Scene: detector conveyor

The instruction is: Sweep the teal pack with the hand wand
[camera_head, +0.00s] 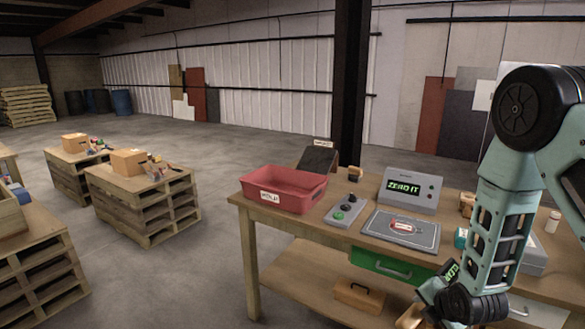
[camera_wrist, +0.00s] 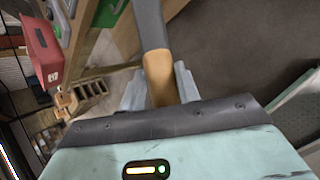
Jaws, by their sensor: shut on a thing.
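My gripper (camera_wrist: 158,88) is shut on the tan handle of the hand wand (camera_wrist: 150,28), whose dark grey shaft extends away from the fingers in the wrist view. In the head view my gripper is low at the right, in front of the workbench, and partly hidden by my arm. A dark panel reading CLEAR (camera_head: 452,272) shows beside my arm; I cannot tell whether it belongs to the wand. A small teal pack (camera_head: 460,238) lies on the right of the bench, partly hidden behind my arm.
The workbench (camera_head: 340,238) holds a red bin (camera_head: 284,190), a button box (camera_head: 346,210), a ZERO IT display (camera_head: 410,190) and a grey plate (camera_head: 401,229) with a small red-and-white item. A green drawer (camera_head: 390,265) is below. Pallet stacks (camera_head: 145,203) stand left; the floor between is clear.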

